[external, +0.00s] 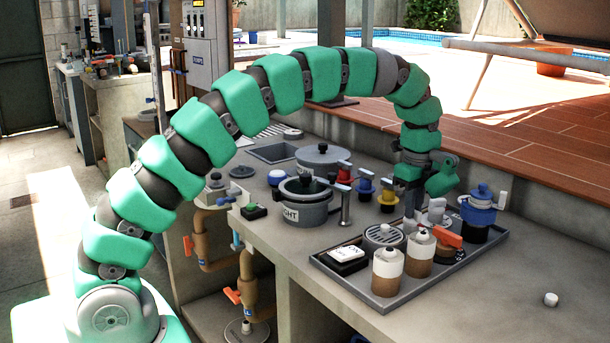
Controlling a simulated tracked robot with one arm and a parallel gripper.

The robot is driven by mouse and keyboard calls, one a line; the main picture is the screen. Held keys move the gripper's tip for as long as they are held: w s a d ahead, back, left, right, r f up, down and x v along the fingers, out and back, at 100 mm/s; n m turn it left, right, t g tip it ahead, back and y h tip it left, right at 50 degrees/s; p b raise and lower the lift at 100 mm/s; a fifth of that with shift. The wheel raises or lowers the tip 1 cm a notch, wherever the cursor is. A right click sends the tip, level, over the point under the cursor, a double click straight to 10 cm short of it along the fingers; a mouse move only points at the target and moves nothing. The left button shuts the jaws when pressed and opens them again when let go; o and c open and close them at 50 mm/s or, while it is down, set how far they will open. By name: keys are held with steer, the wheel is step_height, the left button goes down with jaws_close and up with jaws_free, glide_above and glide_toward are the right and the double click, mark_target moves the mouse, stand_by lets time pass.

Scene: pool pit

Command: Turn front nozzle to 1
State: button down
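I cannot tell for sure which part is the front nozzle. No number 1 can be read at this size. An orange lever (447,237) sits among the parts on the tray. My gripper (410,212) points down over the back of the tray, left of the orange lever and right of the yellow and red fitting. Its fingertips are small and partly lost among the tray parts, so neither its opening nor any contact is clear.
The grey tray (384,302) holds two white-and-brown bottles, a round grille and a blue-topped jar (480,210). A grey pot (303,212) and a lidded pot (322,158) stand left of it. A small white cap (551,299) lies on clear counter at right.

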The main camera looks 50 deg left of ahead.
stand_by(0.4)
steer(key=n+p, duration=0.1)
steer(key=n, duration=0.4)
steer(key=shift+n+p, duration=0.3)
steer(key=shift+n, duration=0.1)
steer(key=n, duration=0.5)
steer(key=shift+n+p, duration=0.4)
steer(key=c, duration=1.4)
jaws_free()
step_height(320, 180, up, 14)
steer(key=shift+f, duration=0.15)
steer(key=shift+w, duration=0.1)
